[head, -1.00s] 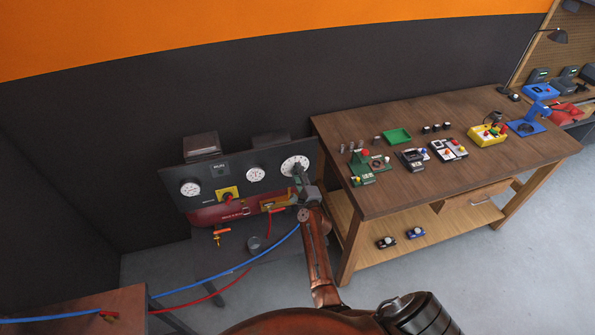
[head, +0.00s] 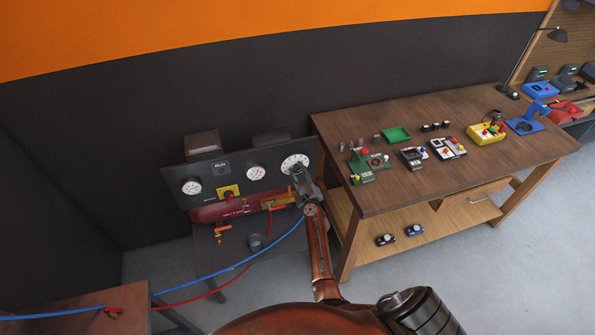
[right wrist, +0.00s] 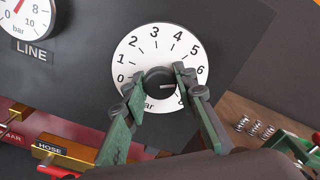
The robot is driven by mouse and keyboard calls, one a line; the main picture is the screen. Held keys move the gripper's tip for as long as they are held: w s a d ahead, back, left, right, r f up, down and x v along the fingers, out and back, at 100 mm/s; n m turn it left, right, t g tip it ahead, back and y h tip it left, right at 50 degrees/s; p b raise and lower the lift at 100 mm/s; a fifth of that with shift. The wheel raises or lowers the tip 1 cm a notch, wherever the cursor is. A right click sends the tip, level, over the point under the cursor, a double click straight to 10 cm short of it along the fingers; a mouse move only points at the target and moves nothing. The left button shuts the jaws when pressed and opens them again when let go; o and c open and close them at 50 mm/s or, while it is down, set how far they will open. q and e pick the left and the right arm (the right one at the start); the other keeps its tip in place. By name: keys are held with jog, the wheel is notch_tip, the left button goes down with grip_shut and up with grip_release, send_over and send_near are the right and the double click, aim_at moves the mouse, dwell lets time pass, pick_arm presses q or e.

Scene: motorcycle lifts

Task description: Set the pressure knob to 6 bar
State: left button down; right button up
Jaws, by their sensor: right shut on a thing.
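The pressure knob (right wrist: 160,82) is a black round knob at the middle of a white dial (right wrist: 153,48) with numbers around its rim. My right gripper (right wrist: 156,80) is shut on the knob, one finger on each side. A short white mark on the knob points to the right in the right wrist view, below the 6; the number there is hidden by a finger, so the exact setting cannot be told. In the head view the dial (head: 295,162) is at the right end of a dark panel, with my right gripper (head: 299,173) in front. My left gripper is not in view.
The dark panel (head: 225,171) also carries a left gauge (head: 192,187), a middle gauge (head: 256,172) and a yellow-plated red switch (head: 229,192). Blue and red hoses run below. A wooden workbench (head: 400,195) with several small devices stands close to the right.

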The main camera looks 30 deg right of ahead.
jog(key=shift+a+f, duration=0.1)
jog(key=o, duration=1.2)
jog(key=shift+c, duration=0.2)
